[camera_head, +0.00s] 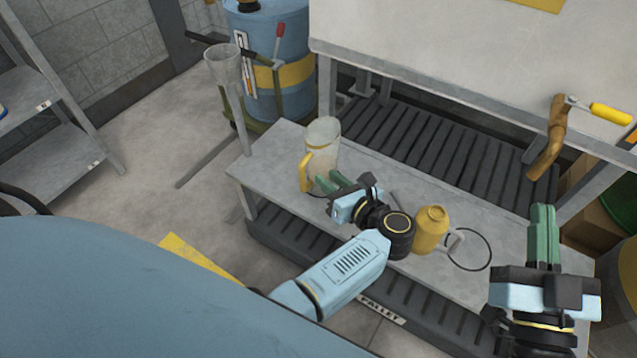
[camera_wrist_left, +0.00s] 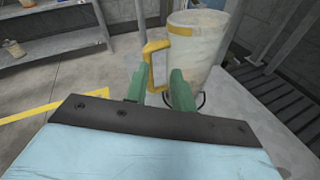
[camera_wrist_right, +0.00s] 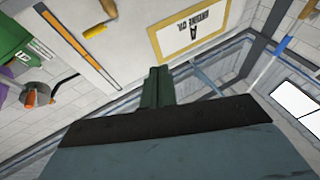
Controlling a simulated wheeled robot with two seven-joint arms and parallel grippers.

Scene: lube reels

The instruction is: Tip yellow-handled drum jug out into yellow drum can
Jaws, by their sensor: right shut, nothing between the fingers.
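The drum jug (camera_head: 323,143), a pale translucent jug with a yellow handle (camera_head: 305,172), stands upright on the grey bench. It is large in the left wrist view (camera_wrist_left: 197,48), with its yellow handle facing my gripper. My left gripper (camera_head: 335,181) is open beside the jug. In the left wrist view its green fingers (camera_wrist_left: 160,90) point at the handle, with the handle showing in the gap; I cannot tell whether they touch. The yellow can (camera_head: 430,232) stands on the bench to the right, partly behind my left wrist. My right gripper (camera_head: 543,222) is shut and empty at the right.
The grey bench (camera_head: 275,150) has a dark ring (camera_head: 470,250) beside the can. A blue drum (camera_head: 275,50) with a yellow band stands behind, with a grey funnel-like cup (camera_head: 222,62) near it. A brass tap (camera_head: 552,140) with a yellow handle overhangs at the right.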

